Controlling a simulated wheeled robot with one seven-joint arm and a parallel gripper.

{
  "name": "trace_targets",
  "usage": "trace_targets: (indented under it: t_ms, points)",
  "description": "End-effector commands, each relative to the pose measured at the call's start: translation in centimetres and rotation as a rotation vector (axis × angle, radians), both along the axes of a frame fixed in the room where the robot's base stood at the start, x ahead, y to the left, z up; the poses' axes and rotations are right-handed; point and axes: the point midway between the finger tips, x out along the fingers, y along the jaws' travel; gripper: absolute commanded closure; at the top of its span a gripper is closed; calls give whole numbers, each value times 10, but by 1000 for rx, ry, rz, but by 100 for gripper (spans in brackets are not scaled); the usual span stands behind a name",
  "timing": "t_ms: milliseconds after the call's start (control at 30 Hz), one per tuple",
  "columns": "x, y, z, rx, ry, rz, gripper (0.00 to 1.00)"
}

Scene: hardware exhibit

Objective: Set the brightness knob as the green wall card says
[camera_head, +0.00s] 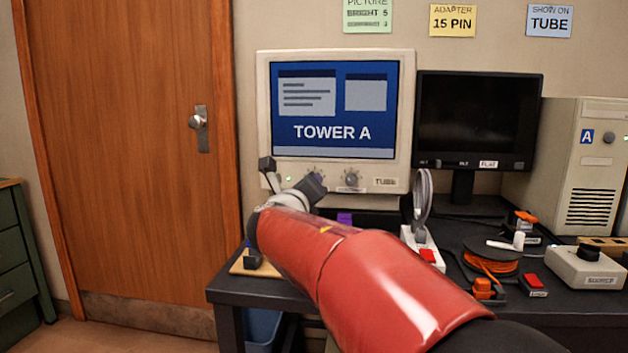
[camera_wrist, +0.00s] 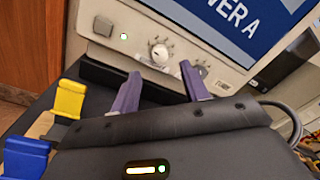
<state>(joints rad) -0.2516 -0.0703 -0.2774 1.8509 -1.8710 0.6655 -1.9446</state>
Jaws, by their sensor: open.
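The green wall card (camera_head: 367,15) is cut by the top edge; it reads "PICTURE", "BRIGHT 5" and a blurred line below. The beige TUBE monitor (camera_head: 406,120) shows "TOWER A". Its front has two round knobs, a left knob (camera_head: 318,172) and a right knob (camera_head: 351,178); I cannot read their labels. In the wrist view, one knob (camera_wrist: 160,53) with a ring of marks lies ahead, between the directions of my fingertips. The second knob is partly hidden by the right finger. My gripper (camera_wrist: 160,78) is open and empty, apart from the knob; it also shows in the head view (camera_head: 291,178).
A dark FLAT monitor (camera_head: 478,120) and a beige tower (camera_head: 575,150) stand to the right. The desk (camera_head: 270,290) holds an orange cable reel (camera_head: 490,262), a switch box (camera_head: 588,268) and a power strip (camera_head: 425,250). Yellow and blue connectors (camera_wrist: 68,100) lie left of my gripper.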

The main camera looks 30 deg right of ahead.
Motion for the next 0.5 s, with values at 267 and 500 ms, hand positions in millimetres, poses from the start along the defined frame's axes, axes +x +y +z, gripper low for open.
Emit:
trace_targets:
  t_ms: [267,500]
  points:
    - [36,-28,-1,-1,2,-3,55]
    - [51,-39,0,1,0,-1,55]
